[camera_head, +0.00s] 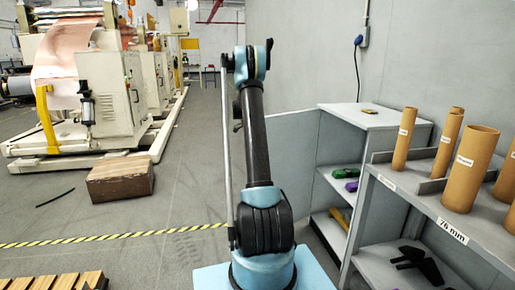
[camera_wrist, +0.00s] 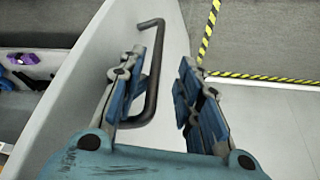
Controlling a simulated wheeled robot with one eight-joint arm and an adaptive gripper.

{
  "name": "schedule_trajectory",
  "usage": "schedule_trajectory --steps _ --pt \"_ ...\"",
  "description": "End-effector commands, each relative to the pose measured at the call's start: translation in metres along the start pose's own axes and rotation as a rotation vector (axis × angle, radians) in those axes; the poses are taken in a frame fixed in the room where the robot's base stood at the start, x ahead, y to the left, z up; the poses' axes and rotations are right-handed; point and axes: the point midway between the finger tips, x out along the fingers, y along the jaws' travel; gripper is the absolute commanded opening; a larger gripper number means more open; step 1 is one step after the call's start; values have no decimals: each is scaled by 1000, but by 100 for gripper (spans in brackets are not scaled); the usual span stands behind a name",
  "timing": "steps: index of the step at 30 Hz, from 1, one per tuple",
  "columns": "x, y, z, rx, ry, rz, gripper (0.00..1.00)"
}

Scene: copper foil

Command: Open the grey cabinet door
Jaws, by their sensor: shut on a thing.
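The grey cabinet (camera_head: 365,117) stands right of my arm in the head view, with its shelves exposed. Its grey door (camera_head: 295,140) stands swung open to the left of the shelves, partly behind my arm. In the wrist view the door's pale inner edge and face (camera_wrist: 80,90) run along the left. The dark bar-shaped door handle (camera_wrist: 153,75) lies between the fingers of my gripper (camera_wrist: 163,80), close against the left finger. My gripper is shut on the handle. In the head view my gripper is hidden behind my arm.
Green (camera_head: 345,173) and purple items lie on the cabinet shelf. A grey rack (camera_head: 395,178) with several cardboard tubes stands at the right. A brown block (camera_head: 120,180) lies on the floor at left. Yellow-black tape (camera_head: 110,237) crosses the open floor.

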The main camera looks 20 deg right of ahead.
Motion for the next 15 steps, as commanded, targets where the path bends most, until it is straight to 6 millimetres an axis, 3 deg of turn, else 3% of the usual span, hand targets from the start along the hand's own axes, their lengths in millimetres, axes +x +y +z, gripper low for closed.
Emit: schedule_trajectory --steps 5,15 --pt "-16 -2 -7 4 8 -1 18" --pt "-81 0 -5 2 7 0 18"
